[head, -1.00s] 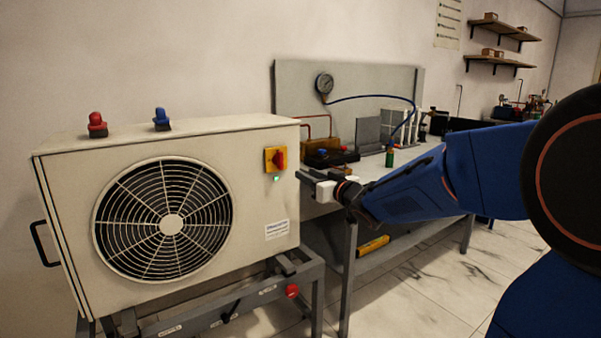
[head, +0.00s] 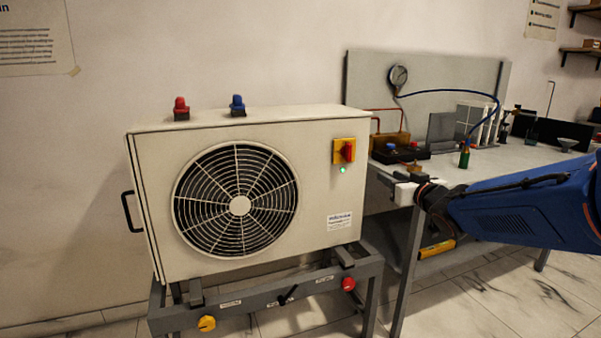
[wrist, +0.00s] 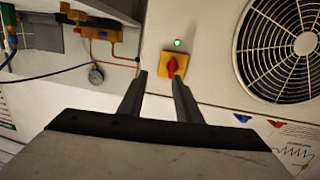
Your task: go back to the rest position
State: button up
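My gripper (head: 384,174) is at the right of the head view, beside the right edge of the cream fan unit (head: 290,123) and in front of the bench. In the wrist view the two fingers of my gripper (wrist: 158,76) stand apart with nothing between them. The red rotary switch on its yellow plate (head: 344,151) is on the unit's front, left of my gripper, with a lit green lamp (head: 343,170) below it. In the wrist view the switch (wrist: 173,66) shows beyond the fingertips; no contact is visible.
A red cap (head: 181,109) and a blue cap (head: 238,106) top the unit. Its stand (head: 262,306) bears a yellow knob (head: 207,323).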

jog(key=s+f+g+h, duration=0.1)
jog(key=s+f+g, duration=0.3)
jog(key=s, duration=0.8)
jog(key=s+f+m+g+h, duration=0.1)
jog(key=s+f+g, duration=0.3)
jog(key=s, duration=0.9)
jog(key=s+f+m+g+h, duration=0.1)
jog(key=s+f+g, duration=0.3)
jog(key=s+f, duration=0.5)
jog(key=s, duration=0.3)
jog(key=shift+s+a+f, duration=0.3)
jog(key=shift+s+f, duration=0.05)
jog(key=shift+s, duration=0.05)
